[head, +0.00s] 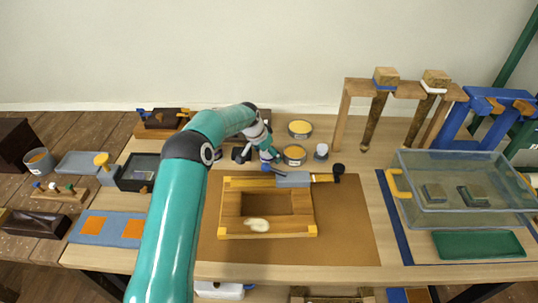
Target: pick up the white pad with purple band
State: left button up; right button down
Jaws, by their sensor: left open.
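A small white rounded thing (321,151) stands on the table's back part, right of the yellow-filled tins; it may be the white pad, but I cannot make out a purple band. A pale oval patch (257,224) also shows on the front rail of the wooden frame (228,210). My left gripper (268,160) is open behind the frame, left of the tins and apart from the white thing. Its fingers are small and partly hidden by my arm. My right gripper is not in view.
Yellow-filled tins (295,154) stand close right of my left gripper. A grey-bladed tool with a black knob (293,179) lies across the frame's back rail. A clear bin (460,190) and a wooden rack (405,90) are at right. The brown mat (350,235) is clear right of the frame.

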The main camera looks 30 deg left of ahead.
pick_arm(q)
jog(key=c, duration=1)
jog(key=shift+r, duration=0.15)
jog(key=shift+c, duration=0.2)
jog(key=shift+r, duration=0.6)
notch_tip(320, 180, up, 19)
jog(key=p, duration=0.1)
jog(key=shift+f, duration=0.2)
jog(key=shift+o, duration=1.1)
jog(key=shift+f, duration=0.1)
jog(key=c, duration=0.3)
